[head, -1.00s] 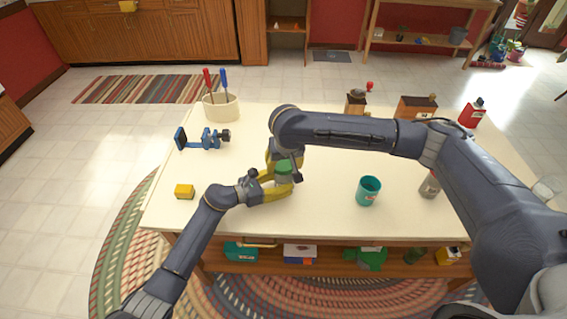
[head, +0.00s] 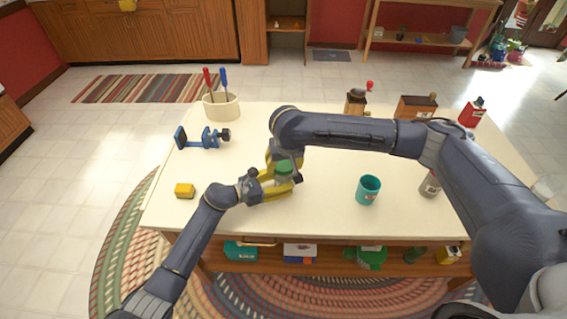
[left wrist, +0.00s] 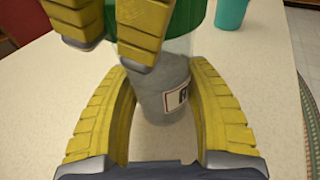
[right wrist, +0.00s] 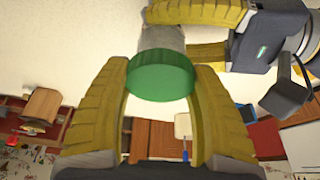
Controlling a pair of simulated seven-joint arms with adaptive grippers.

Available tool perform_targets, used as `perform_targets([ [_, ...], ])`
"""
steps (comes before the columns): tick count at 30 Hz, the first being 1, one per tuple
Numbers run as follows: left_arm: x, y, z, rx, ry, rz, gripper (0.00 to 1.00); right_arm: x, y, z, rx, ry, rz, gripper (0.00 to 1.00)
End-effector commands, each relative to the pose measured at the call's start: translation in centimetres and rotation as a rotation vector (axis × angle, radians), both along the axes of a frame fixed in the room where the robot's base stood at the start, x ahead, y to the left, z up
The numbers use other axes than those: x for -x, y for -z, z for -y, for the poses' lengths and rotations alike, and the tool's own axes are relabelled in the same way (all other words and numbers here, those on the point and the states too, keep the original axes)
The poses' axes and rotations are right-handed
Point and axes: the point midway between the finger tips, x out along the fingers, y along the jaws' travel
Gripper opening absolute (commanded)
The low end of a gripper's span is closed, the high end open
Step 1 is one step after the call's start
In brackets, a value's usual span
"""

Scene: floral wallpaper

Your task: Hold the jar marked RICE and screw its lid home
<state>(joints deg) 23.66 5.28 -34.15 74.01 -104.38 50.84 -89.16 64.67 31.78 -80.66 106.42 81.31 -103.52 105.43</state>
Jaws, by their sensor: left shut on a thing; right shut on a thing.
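The jar (left wrist: 165,88) is clear with a greyish look and carries a label (left wrist: 182,98) on which only part of a letter shows. My left gripper (head: 284,188) is shut around its body, one yellow finger on each side, a little above or at the table; I cannot tell which. The green lid (head: 284,167) is at the jar's top. My right gripper (right wrist: 160,76) is shut on the lid (right wrist: 160,84), its fingers on opposite sides. In the right wrist view the jar (right wrist: 166,40) continues directly behind the lid. Whether a gap separates them is hidden.
A teal cup (head: 368,191) stands right of the jar. A red bottle (head: 471,113) stands at the back right. The table between is mostly clear.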

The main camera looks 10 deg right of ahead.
Motion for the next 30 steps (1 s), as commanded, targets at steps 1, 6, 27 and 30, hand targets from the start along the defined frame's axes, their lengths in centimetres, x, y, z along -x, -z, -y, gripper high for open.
perform_targets([
  [1, 0.00, 0.02, 0.00, 0.000, 0.000, -0.001, 0.24, -0.02, -0.04, -0.01, 0.000, 0.000, 0.001, 0.46],
  [6, 0.00, 0.03, -0.02, 0.000, 0.000, -0.001, 0.24, -0.02, -0.06, -0.01, 0.000, 0.000, 0.001, 0.46],
  [27, 0.00, 0.03, -0.02, 0.000, 0.000, 0.000, 0.24, 0.00, -0.04, -0.01, 0.000, 0.000, 0.000, 1.00],
  [30, 0.00, 0.03, -0.02, 0.000, 0.000, 0.000, 0.24, -0.01, -0.05, -0.01, 0.000, 0.000, 0.000, 1.00],
])
